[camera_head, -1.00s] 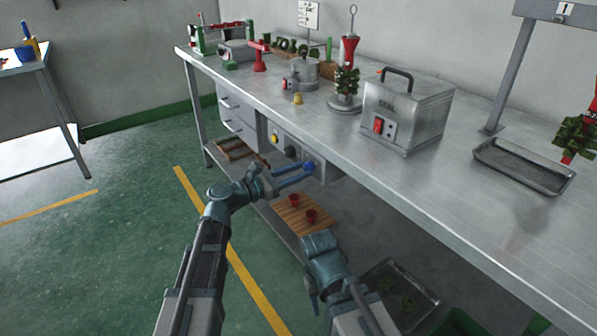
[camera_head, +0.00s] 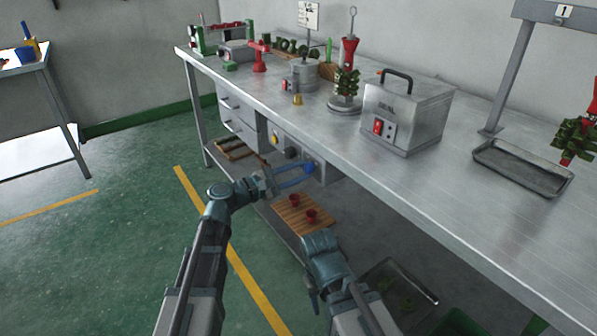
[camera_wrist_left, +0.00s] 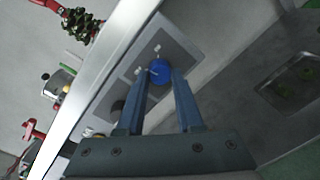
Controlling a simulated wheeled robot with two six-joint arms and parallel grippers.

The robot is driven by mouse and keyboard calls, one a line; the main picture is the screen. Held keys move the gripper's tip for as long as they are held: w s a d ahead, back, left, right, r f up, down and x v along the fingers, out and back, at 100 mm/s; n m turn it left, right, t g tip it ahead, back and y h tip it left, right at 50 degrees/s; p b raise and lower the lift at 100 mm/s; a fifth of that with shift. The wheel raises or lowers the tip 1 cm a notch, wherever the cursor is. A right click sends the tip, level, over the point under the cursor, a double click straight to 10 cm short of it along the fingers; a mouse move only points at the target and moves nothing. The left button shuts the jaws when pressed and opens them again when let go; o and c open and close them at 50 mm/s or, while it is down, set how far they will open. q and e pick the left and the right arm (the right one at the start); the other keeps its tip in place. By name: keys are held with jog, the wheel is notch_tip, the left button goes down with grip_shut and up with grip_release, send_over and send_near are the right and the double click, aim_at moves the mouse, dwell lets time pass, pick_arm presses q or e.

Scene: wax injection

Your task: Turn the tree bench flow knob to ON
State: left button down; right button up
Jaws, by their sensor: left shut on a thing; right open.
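The blue flow knob (camera_head: 309,168) sits on a grey control panel (camera_head: 318,176) on the bench's front, below the top. It also shows in the left wrist view (camera_wrist_left: 160,72), with a white pointer mark. My left gripper (camera_head: 308,173) is at the panel with its two blue fingers on either side of the knob, shut on it; its fingers show in the left wrist view (camera_wrist_left: 163,85). A black knob (camera_head: 291,153) and a yellow button (camera_head: 276,140) are on the panel to the left. My right gripper (camera_head: 313,292) hangs low in front of the bench; its fingertips are hardly visible.
The metal bench top (camera_head: 470,215) carries a steel box with a red switch (camera_head: 405,112), a small pot and a wax tree on a stand (camera_head: 347,85). A lower shelf holds a wooden board (camera_head: 300,212) with red cups. Green floor is open at left.

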pick_arm(q)
jog(key=m, duration=0.5)
jog(key=shift+s+m, duration=0.1)
jog(key=shift+m, duration=0.2)
jog(key=m, duration=0.5)
jog(key=shift+y, duration=0.4)
jog(key=shift+m, duration=0.3)
jog(key=c, duration=0.6)
grip_release()
jog(key=shift+o, duration=0.2)
jog(key=f+p+v, duration=0.1)
jog(key=v, duration=1.2)
jog(key=shift+s+a+r, duration=0.25)
jog(key=shift+s+r, duration=0.05)
jog(key=shift+r, duration=0.1)
